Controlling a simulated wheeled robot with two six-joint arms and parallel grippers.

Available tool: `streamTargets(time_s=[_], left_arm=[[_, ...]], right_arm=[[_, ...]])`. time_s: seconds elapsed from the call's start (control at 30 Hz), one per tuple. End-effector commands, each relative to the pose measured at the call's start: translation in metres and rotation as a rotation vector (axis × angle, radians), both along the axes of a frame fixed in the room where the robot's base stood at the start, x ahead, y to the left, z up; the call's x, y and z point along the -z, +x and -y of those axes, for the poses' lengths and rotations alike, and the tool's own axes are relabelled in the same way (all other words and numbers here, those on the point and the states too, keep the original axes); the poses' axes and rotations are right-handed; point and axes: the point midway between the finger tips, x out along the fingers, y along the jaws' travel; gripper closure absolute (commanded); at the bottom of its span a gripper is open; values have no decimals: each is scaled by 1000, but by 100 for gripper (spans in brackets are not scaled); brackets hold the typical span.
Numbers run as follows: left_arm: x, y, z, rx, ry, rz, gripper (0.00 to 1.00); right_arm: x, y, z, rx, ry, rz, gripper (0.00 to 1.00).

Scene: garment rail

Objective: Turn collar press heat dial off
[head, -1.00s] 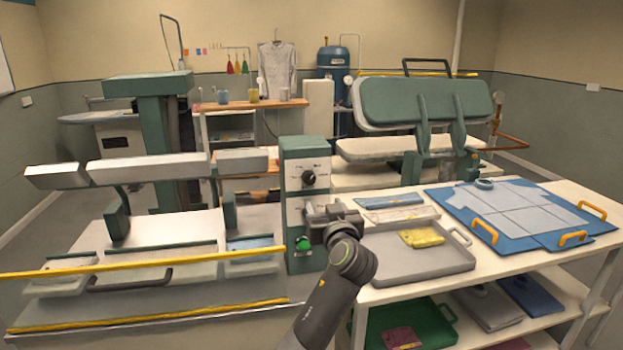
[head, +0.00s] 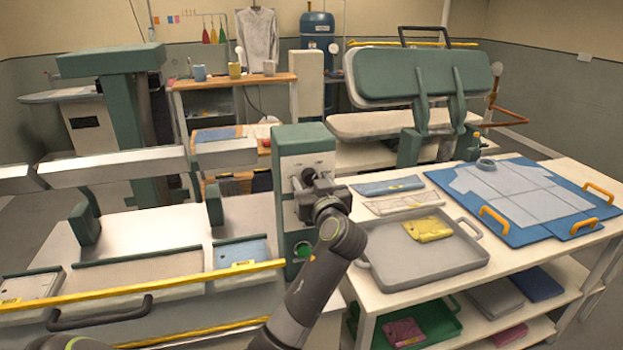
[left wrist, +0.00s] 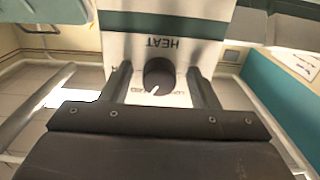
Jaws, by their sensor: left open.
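The collar press heat dial (head: 309,174) is a dark round knob on the pale face of the green control box (head: 302,139). In the left wrist view the dial (left wrist: 158,74) shows under the word HEAT, which appears upside down; its white pointer mark points to the picture's lower left. My left gripper (head: 303,187) is open at the box face. In the left wrist view its two fingers (left wrist: 161,84) lie on either side of the dial with gaps visible; contact cannot be seen. The lettering below the dial is partly hidden. My right gripper is not in view.
A green button (head: 303,251) sits low on the box. A yellow bar (head: 150,286) runs along the press front. A grey tray (head: 425,275) with a yellow folded cloth (head: 428,228) stands on the white table at right, close to my left arm.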

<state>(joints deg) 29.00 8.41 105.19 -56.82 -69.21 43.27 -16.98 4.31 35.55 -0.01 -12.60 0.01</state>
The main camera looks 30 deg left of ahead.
Motion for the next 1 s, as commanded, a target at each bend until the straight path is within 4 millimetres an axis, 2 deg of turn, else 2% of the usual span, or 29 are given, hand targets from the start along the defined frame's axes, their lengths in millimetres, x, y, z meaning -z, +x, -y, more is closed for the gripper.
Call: streamTargets(time_s=[0.13,0.17,0.4,0.5,1.0], left_arm=[[0,0,0,0,0,0,45],[0,0,0,0,0,0,48],[0,0,0,0,0,0,79],[0,0,0,0,0,0,90],[1,0,0,0,-7,6,90]], right_arm=[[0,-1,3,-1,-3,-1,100],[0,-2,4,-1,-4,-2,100],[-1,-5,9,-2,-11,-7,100],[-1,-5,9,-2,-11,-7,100],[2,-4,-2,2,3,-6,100]])
